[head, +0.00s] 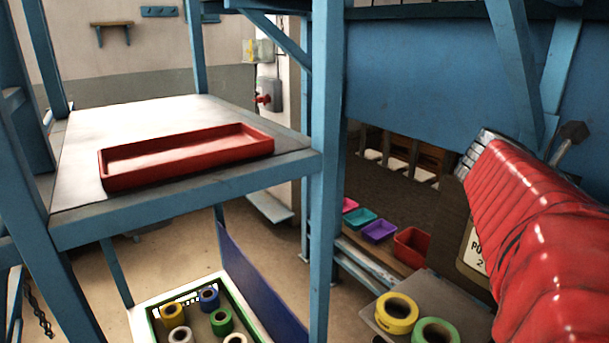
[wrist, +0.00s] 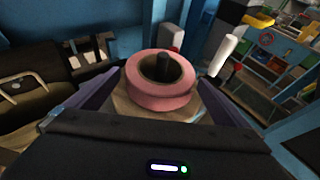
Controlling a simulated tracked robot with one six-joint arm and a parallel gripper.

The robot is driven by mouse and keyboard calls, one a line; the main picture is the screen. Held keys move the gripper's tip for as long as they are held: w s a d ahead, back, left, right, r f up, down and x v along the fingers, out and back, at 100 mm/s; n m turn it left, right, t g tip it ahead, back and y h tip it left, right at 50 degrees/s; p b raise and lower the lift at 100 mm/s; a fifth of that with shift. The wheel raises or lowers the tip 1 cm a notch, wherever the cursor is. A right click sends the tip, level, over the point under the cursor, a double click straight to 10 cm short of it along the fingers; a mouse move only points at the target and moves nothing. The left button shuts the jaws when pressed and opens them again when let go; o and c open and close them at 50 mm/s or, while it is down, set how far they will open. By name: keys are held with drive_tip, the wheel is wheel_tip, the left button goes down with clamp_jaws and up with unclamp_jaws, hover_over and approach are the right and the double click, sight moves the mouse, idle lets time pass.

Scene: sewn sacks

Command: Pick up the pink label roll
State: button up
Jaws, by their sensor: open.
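The pink label roll (wrist: 155,102) lies flat in the middle of the wrist view, with a dark upright peg showing through its hole. It sits over a light wooden base (wrist: 127,108), which is partly hidden by the roll and my gripper. My gripper (wrist: 160,82) is open, with one dark purple finger on each side of the roll. I cannot tell whether either finger touches it. In the head view neither the roll nor my gripper shows; my red-sleeved arm covers the right side.
A red tray (head: 190,165) lies on a shelf in a blue frame (head: 328,150). Below it a crate (head: 257,322) holds several rolls. A yellow roll (head: 397,325) and a green roll (head: 437,331) rest near my arm. In the wrist view a white cylinder (wrist: 223,55) stands right of the roll.

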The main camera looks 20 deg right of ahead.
drive_tip(key=shift+x, duration=2.55)
drive_tip(key=shift+f, duration=0.15)
drive_tip(key=shift+c, duration=0.4)
drive_tip(key=c, duration=0.8)
wheel_tip(320, 180, up, 10)
drive_tip(key=shift+r, duration=0.1)
